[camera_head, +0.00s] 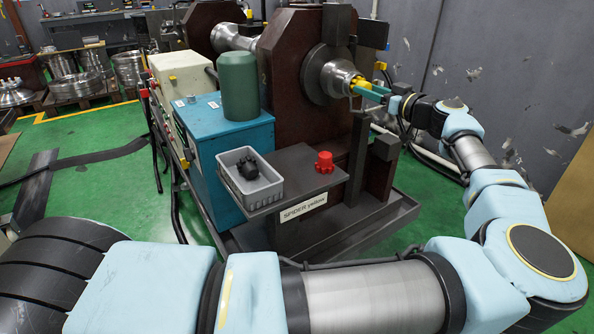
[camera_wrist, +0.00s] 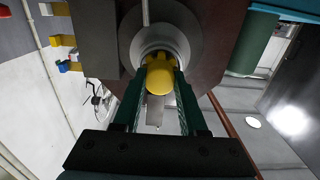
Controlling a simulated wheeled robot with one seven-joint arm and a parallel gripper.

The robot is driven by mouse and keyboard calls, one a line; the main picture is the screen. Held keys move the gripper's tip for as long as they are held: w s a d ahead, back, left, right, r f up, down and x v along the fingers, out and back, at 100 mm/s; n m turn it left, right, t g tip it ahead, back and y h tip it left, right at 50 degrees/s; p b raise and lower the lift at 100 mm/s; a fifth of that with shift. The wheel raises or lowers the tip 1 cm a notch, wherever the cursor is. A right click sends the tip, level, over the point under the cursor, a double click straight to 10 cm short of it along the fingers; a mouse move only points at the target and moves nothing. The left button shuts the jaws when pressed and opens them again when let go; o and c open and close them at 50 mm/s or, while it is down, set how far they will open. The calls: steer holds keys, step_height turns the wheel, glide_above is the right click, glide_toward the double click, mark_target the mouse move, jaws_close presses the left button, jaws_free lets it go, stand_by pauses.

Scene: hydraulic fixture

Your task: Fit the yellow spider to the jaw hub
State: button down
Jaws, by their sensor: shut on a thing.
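The yellow spider (camera_head: 360,84) is between the green fingers of my gripper (camera_head: 372,92), in front of the metal jaw hub (camera_head: 338,77). In the wrist view my gripper (camera_wrist: 160,80) is shut on the yellow spider (camera_wrist: 160,76), one finger on each side. The jaw hub (camera_wrist: 160,40) is straight beyond the spider and looks lined up with it. The spider's far end overlaps the hub's face, and I cannot tell how deep it sits or whether it touches. The hub's jaws are mostly hidden behind the spider.
A dark shelf (camera_head: 300,168) labelled "SPIDER yellow" holds a red spider (camera_head: 325,161) and a grey bin (camera_head: 268,190) with a black spider (camera_head: 249,168). A teal cabinet (camera_head: 225,140) with a green cylinder (camera_head: 238,85) stands left. A dark post (camera_head: 358,150) rises below the gripper.

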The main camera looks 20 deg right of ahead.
steer(key=shift+w+a, duration=0.1)
steer(key=shift+w, duration=0.3)
stand_by(0.8)
steer(key=shift+c, duration=1.8)
jaws_free()
